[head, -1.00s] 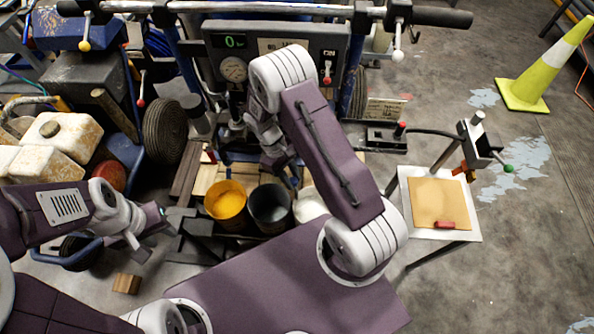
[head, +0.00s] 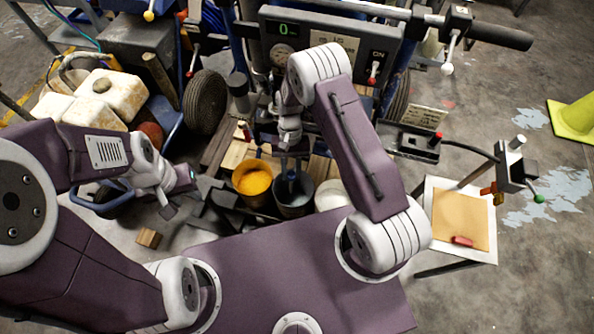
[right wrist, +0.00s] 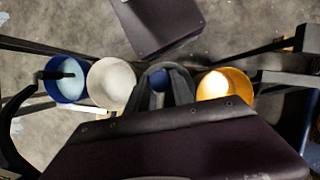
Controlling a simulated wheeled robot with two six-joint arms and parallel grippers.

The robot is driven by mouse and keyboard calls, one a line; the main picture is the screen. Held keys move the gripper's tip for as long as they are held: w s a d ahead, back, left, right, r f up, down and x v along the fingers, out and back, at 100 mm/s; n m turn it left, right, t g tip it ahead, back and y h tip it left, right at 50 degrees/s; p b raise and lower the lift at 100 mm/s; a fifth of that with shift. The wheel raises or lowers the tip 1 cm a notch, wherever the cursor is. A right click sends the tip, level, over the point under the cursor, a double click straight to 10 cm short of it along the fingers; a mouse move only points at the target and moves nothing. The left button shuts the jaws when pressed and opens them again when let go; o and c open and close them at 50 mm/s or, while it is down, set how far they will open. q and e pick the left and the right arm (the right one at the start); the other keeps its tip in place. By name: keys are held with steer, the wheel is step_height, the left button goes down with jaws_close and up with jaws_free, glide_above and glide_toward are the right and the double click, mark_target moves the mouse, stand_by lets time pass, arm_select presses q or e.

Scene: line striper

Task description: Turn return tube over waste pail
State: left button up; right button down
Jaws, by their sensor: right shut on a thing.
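My right gripper (head: 291,165) reaches down over the dark pail (head: 293,209), the middle one of the row in the head view. It is shut on a slim blue-grey piece, seemingly the return tube (head: 290,181), whose lower end shows against the pail's opening. In the right wrist view a blue patch (right wrist: 157,81) shows between the fingers; most of the tube and the dark pail are hidden there. No label tells which pail is the waste pail. My left gripper (head: 178,195) is open and empty, left of the pails and away from them.
A yellow-filled pail (head: 252,178) and a white pail (head: 331,196) flank the dark one closely. In the right wrist view a blue-rimmed pail (right wrist: 64,80) has a black hose at it. The striper's panel (head: 330,50) stands behind; a small table (head: 480,250) stands right.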

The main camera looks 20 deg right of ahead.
steer(key=shift+w+a+m, duration=0.2)
steer(key=shift+m, duration=0.1)
steer(key=c, duration=1.1)
jaws_free()
steer(key=r, duration=0.3)
steer(key=s+d+r, duration=0.1)
steer(key=r, duration=0.1)
steer(key=shift+p, duration=0.3)
steer(key=s+d+r, duration=0.6)
steer(key=s+d, duration=0.1)
steer(key=shift+s+p, duration=0.2)
steer(key=shift+p, duration=0.1)
steer(key=shift+d, duration=0.1)
